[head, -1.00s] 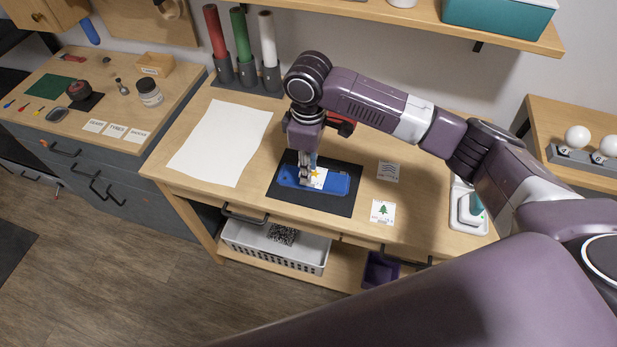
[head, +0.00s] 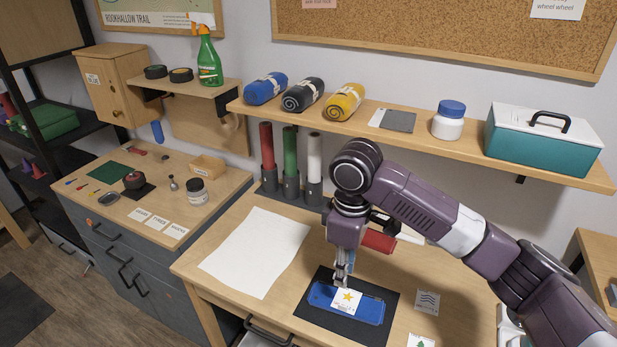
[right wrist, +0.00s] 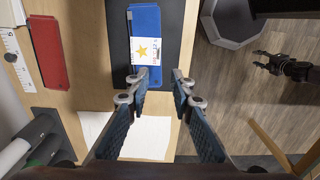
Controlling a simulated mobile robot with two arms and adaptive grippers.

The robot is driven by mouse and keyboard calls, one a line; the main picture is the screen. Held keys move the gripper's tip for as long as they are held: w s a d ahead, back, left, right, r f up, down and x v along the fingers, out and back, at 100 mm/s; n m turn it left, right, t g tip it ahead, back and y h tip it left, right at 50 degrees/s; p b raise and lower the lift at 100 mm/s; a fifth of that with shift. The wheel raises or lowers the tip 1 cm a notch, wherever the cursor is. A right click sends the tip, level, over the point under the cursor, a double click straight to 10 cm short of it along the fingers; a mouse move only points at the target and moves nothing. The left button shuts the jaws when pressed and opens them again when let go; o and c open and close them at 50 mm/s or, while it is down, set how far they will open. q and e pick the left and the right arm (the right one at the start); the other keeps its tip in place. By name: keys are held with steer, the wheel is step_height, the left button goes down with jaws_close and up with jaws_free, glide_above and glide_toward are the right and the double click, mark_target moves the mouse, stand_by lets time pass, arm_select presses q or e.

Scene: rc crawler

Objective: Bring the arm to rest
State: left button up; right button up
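My right gripper (head: 342,280) points down over the black mat (head: 373,334) on the workbench. The right wrist view (right wrist: 160,85) shows its two fingers apart with nothing between them. A blue flat piece (head: 367,309) lies on the mat, with a white star card (head: 347,301) on it. The card (right wrist: 150,48) and blue piece (right wrist: 145,17) are just beyond the fingertips in the wrist view. My left gripper (right wrist: 262,60) seems to show at the right of the wrist view, dark above the floor; its opening is unclear. It is out of the head view.
A white sheet (head: 256,251) lies left of the mat, and a wave card (head: 427,301) lies right of it. Red, green and white rolls (head: 314,158) stand behind. A shelf (head: 400,125) with rolled cloths, a jar (head: 449,120) and a teal box (head: 540,147) overhangs the back.

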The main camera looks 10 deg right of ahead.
steer(key=s+a+f+m+t+y, duration=0.2)
steer(key=s+a+f+y, duration=0.2)
steer(key=s+a+f, duration=0.65)
steer(key=s+d+f+m+t+h, duration=0.1)
steer(key=s+d+f+m+h, duration=0.2)
steer(key=s+d, duration=0.45)
steer(key=s+d+f+m+h, duration=0.1)
steer(key=s+d+f+m, duration=0.4)
steer(key=d, duration=0.4)
step_height(320, 180, down, 26)
steer(key=s+n+b, duration=0.1)
steer(key=s+b, duration=0.1)
steer(key=s, duration=0.1)
steer(key=s+d+f+g+b, duration=0.1)
steer(key=s+d+f+g, duration=0.1)
steer(key=s+f, duration=1.5)
steer(key=shift+d+f, duration=0.3)
